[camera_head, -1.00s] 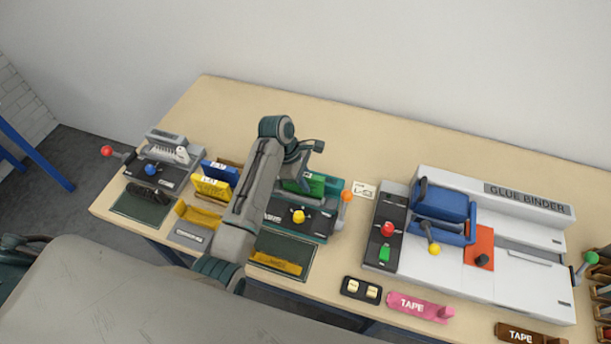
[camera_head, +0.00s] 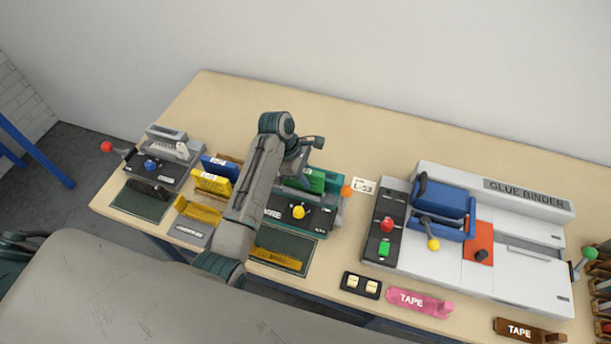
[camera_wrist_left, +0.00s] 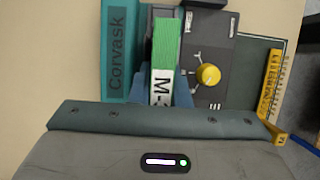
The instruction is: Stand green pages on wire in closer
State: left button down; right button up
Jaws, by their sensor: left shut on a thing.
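The green pages (camera_wrist_left: 165,45), with a white label starting "M-", are a thin upright block between the fingers of my left gripper (camera_wrist_left: 164,88). They also show partly behind my arm in the head view (camera_head: 314,180). My left gripper (camera_head: 303,172) is shut on them, at the closer's back part. The closer (camera_head: 318,218) is a teal and dark machine with a yellow knob and an orange-knobbed lever. Its dark panel (camera_wrist_left: 215,45) and teal "Corvask" side (camera_wrist_left: 117,50) flank the pages. I cannot make out the wire or whether the pages touch it. My right gripper is out of view.
Left of my arm are blue pages (camera_head: 221,167), yellow pages (camera_head: 212,182) and a punch machine (camera_head: 165,170) with a red-knobbed lever. Right of the closer are a card (camera_head: 363,186) and the large glue binder (camera_head: 520,275). The back table strip is clear.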

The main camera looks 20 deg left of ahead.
pick_arm(q)
jog(key=shift+f, duration=0.45)
dwell(0.5)
jog(key=c, duration=1.6)
grip_release()
jog(key=shift+c, duration=0.2)
jog(key=shift+v, duration=5.4)
jog(key=shift+a, duration=0.1)
